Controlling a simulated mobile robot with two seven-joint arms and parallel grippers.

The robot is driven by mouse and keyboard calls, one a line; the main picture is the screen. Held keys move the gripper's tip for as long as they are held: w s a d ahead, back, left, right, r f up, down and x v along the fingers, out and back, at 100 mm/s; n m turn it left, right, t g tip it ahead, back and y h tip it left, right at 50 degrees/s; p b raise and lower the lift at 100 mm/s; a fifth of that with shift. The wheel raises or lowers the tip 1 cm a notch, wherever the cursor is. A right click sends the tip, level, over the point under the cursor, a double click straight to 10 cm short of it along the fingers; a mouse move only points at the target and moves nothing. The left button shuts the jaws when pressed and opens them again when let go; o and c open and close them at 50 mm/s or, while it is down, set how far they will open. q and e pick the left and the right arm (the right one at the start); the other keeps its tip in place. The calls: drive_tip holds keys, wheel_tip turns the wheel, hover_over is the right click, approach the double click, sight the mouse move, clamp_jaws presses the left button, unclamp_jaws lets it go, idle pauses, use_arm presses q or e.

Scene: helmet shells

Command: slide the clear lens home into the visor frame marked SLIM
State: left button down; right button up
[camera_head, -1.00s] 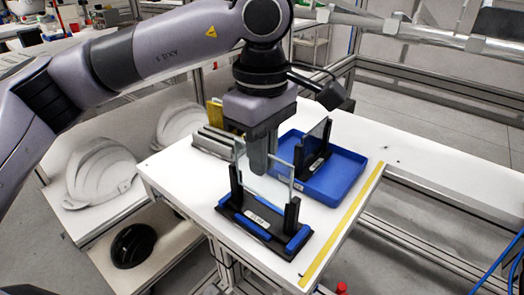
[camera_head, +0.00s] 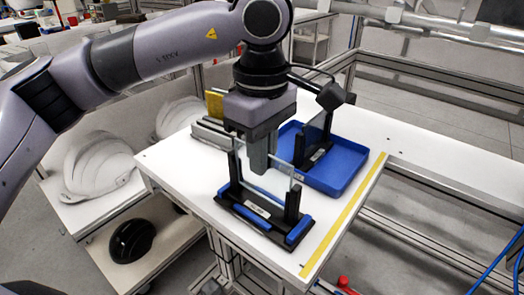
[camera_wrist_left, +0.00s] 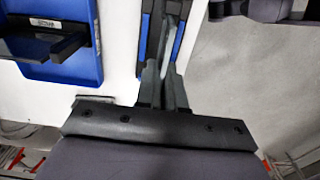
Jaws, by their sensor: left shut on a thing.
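My left gripper (camera_head: 262,168) is shut on the clear lens (camera_head: 279,174) and points straight down. The lens stands upright between the two black posts of the front visor frame (camera_head: 288,222), which has a black base with blue pads. Its lower edge is hard to make out, so I cannot tell whether it is seated. The white label on this frame is too small to read. In the left wrist view, my fingers (camera_wrist_left: 164,88) hold the lens edge-on between the blue-padded sides. My right gripper is out of view.
A blue tray (camera_head: 349,170) behind the front frame holds a second black frame (camera_head: 303,150) with an upright dark panel. A grey slotted rack (camera_head: 212,133) stands at the back left. A yellow strip (camera_head: 343,216) marks the right table edge. White helmet shells (camera_head: 97,163) sit at left.

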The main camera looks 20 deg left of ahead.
use_arm(q)
drive_tip(key=shift+f+b, duration=0.7)
drive_tip(key=shift+f, duration=0.35)
drive_tip(key=c, duration=1.2)
unclamp_jaws()
drive_tip(key=shift+r, duration=0.1)
drive_tip(key=shift+o, duration=0.2)
drive_tip(key=shift+r, duration=0.1)
wheel_tip(320, 180, up, 7)
drive_tip(key=shift+p, duration=0.55)
